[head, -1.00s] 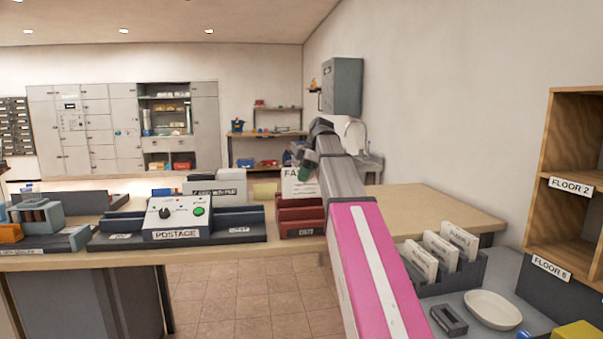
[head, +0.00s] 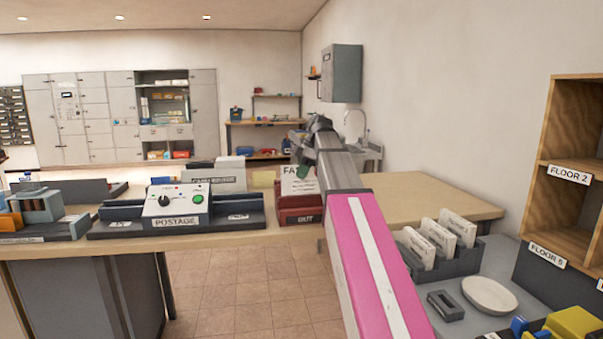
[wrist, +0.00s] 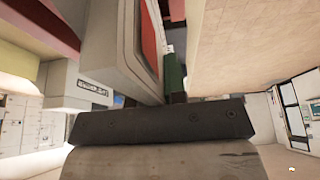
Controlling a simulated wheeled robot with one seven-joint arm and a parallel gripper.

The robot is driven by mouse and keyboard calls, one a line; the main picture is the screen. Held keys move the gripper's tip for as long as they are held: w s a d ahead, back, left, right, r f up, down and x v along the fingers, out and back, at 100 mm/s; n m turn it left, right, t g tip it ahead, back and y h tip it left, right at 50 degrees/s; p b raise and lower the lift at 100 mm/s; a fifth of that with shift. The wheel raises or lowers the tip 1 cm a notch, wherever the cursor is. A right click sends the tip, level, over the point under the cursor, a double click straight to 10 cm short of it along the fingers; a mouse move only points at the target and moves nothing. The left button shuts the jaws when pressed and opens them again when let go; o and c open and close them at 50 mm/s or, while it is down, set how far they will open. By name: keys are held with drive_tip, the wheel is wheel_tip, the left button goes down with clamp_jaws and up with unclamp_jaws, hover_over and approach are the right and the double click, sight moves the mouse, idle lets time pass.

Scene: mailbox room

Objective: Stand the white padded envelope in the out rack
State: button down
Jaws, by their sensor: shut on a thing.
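The dark red out rack (head: 300,218), labelled OUT, stands near the front edge of the long counter in the head view. A flat white piece, the white padded envelope (head: 291,182) as far as I can tell, is upright just above and behind the rack's front. Printing starting "FA" shows on it. My gripper (head: 305,172) is at its upper right, shut on it, with the fingers partly hidden by my arm. Whether the lower edge is inside a slot is hidden. The wrist view is close and unclear; a green part (wrist: 175,72) shows beyond my dark gripper body.
The postage machine (head: 177,205) and its dark tray stand left of the rack. A grey rack of white envelopes (head: 440,238), a white dish (head: 490,295) and wooden shelves (head: 570,180) are at the right. Bare counter (head: 420,200) lies right of the out rack.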

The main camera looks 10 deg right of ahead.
sight(301, 191)
drive_tip(key=shift+f, duration=0.25)
drive_tip(key=shift+f, duration=2)
drive_tip(key=shift+f, duration=1.35)
drive_tip(key=shift+s+f, duration=0.2)
drive_tip(key=shift+f, duration=0.35)
drive_tip(key=shift+s+f, duration=0.2)
drive_tip(key=shift+f, duration=0.3)
drive_tip(key=shift+w+f, duration=0.2)
drive_tip(key=c, duration=1.1)
unclamp_jaws()
drive_tip(key=shift+r, duration=0.15)
drive_tip(key=shift+w, duration=0.1)
drive_tip(key=shift+w+r, duration=0.15)
drive_tip(key=shift+w, duration=0.15)
drive_tip(key=shift+c, duration=0.4)
